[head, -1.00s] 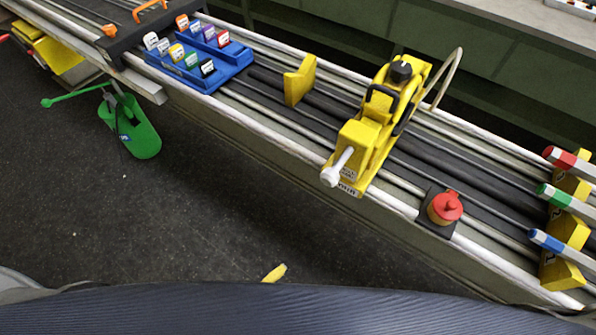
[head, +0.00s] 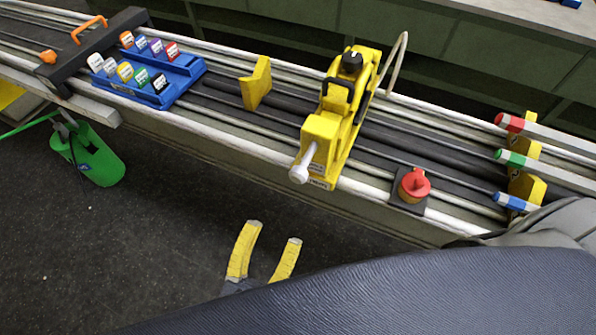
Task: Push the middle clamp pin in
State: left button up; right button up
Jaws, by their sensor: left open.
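A yellow clamp (head: 325,130) with a black knob (head: 352,60) stands on the boom rails in the middle of the head view. A white pin (head: 301,170) sticks out of its near end, over the near rail. My left gripper (head: 273,233) shows its two yellow fingers, spread apart and empty. In the picture it is below and left of the pin, clear of it. My own body covers the part behind the fingers. My right gripper is not in view.
A red knob (head: 414,183) on a dark base sits right of the clamp. Red, green and blue-tipped bars (head: 515,158) lie farther right. A blue tray (head: 182,82) with coloured tags and a yellow upright plate (head: 257,84) are to the left. A green container (head: 92,160) hangs below the rails.

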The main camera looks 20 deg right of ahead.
aim_at(295, 182)
pick_arm(q)
jog(key=x, duration=1.3)
grip_shut()
dwell(0.4)
